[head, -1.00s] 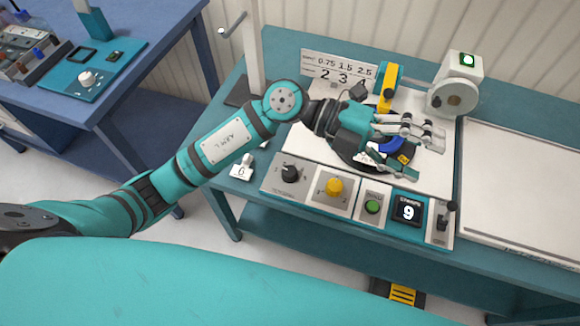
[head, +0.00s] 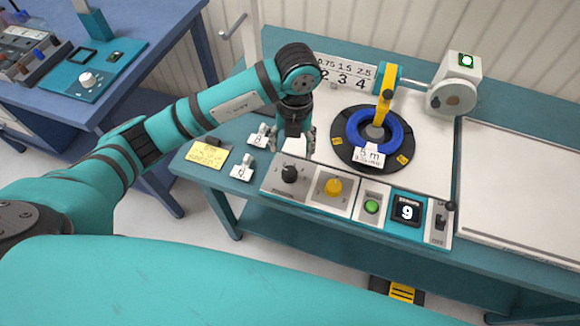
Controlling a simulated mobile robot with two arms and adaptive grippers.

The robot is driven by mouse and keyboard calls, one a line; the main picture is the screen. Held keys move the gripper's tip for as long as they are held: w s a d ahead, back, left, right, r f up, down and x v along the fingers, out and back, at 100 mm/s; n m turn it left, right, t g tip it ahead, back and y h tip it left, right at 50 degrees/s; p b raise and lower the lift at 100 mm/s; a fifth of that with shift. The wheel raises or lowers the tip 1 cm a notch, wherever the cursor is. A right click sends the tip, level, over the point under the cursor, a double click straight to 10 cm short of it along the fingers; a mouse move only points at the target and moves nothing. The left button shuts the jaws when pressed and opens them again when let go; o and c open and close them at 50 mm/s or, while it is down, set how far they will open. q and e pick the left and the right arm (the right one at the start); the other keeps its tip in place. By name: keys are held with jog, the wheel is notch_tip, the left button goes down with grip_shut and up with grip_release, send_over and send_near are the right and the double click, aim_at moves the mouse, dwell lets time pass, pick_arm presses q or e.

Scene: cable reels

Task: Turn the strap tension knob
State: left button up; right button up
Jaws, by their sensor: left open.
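The lettering by the knobs is too small to read, so I cannot tell which is the strap tension knob. My left gripper (head: 295,149) points down above and just behind the black knob. My right gripper is not in view.
A blue cable reel (head: 399,135) on a black disc lies behind, under a yellow arm (head: 386,92). Small tags and a yellow note (head: 207,154) lie left.

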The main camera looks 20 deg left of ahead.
aim_at(290, 171)
pick_arm(q)
jog(key=f+p, duration=0.1)
jog(key=f, duration=1)
jog(key=shift+s+a+f+p, duration=0.1)
jog(key=shift+a+f+p, duration=0.1)
jog(key=shift+p, duration=0.2)
jog(key=shift+c, duration=0.4)
jog(key=c, duration=1.1)
jog(key=m+b, duration=0.3)
jog(key=shift+f+m, duration=0.15)
jog(key=shift+m, duration=0.15)
jog(key=shift+m+b, duration=1.8)
jog(key=shift+m, duration=0.3)
jog(key=shift+r, duration=0.2)
